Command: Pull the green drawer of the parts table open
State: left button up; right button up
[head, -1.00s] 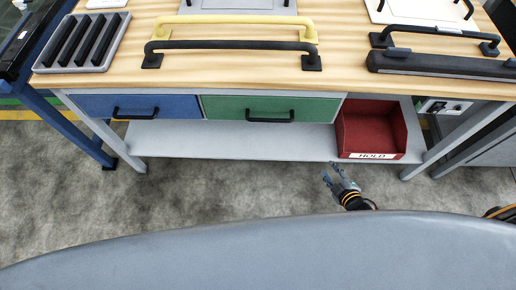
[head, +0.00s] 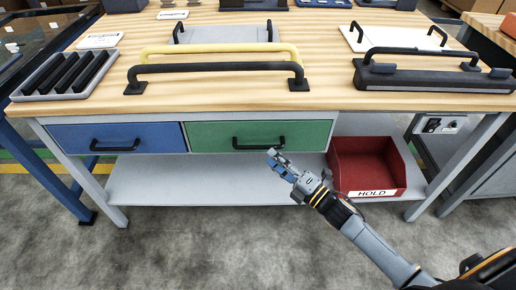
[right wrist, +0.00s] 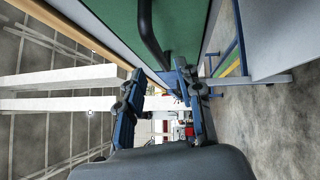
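The green drawer (head: 306,133) sits under the tabletop of the parts table (head: 225,101), right of the blue drawer, and looks closed. Its black bar handle (head: 258,146) is on the front. My right gripper (head: 273,156) is just in front of and slightly below the handle's right part. In the right wrist view its two blue fingers (right wrist: 158,104) stand apart with nothing between them. There the green front (right wrist: 176,28) and the black handle (right wrist: 152,38) show just beyond the fingertips. I cannot tell whether a finger touches the handle. My left gripper is not in view.
A blue drawer (head: 70,139) with a black handle is at the left. A red bin marked HOLD (head: 366,160) stands on the grey lower shelf (head: 150,185), right of my gripper. Handles and a tray (head: 68,76) lie on the tabletop. The floor in front is clear.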

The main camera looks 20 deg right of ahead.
aim_at(259, 146)
jog(key=x, duration=0.6)
jog(key=shift+w, duration=0.2)
jog(key=shift+w+a, duration=0.1)
jog(key=shift+w, duration=0.05)
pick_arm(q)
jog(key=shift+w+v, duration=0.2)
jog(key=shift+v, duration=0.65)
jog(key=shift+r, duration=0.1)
pick_arm(e)
grip_shut()
